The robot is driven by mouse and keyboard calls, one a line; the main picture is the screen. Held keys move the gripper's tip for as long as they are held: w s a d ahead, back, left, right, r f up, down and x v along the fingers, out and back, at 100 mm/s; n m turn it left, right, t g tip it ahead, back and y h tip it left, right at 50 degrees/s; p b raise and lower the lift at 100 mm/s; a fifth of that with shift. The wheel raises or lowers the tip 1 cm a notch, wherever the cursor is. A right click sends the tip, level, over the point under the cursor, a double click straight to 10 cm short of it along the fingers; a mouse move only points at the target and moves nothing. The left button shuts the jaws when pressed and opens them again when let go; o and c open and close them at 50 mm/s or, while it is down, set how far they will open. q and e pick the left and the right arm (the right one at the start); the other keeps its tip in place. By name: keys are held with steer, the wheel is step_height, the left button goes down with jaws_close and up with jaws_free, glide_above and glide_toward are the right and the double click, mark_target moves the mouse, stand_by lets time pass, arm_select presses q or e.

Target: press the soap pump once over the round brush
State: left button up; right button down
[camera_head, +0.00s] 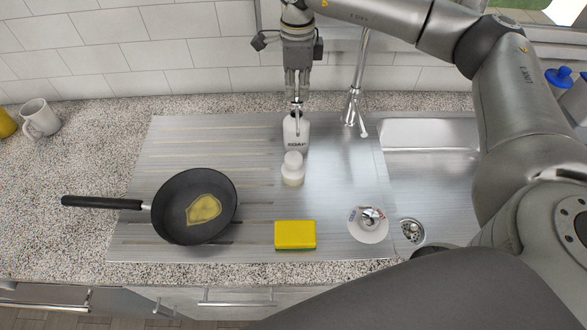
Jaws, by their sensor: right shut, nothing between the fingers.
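A white soap bottle (296,138) marked SOAP stands upright on the metal drainboard near the back. My right gripper (297,104) points down at the bottle's top, its fingers shut with nothing between them. The fingers hide part of the pump head, and I cannot tell whether they touch it. A small white rounded object (293,168), which looks like the round brush, stands just in front of the bottle. My left gripper is not in view.
A black pan (178,215) with a yellow patch lies at the left, its handle pointing left. A yellow sponge (295,235) lies in front. A white round item (368,224) sits near the sink (425,135). The faucet (352,100) stands close right of the bottle.

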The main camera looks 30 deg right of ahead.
steer(key=shift+s+f+b, duration=0.1)
steer(key=shift+f+b, duration=0.6)
steer(key=shift+f, duration=0.35)
steer(key=shift+r, duration=0.2)
steer(key=shift+r+p, duration=1)
steer(key=shift+r, duration=0.65)
step_height(320, 180, up, 6)
steer(key=p, duration=0.3)
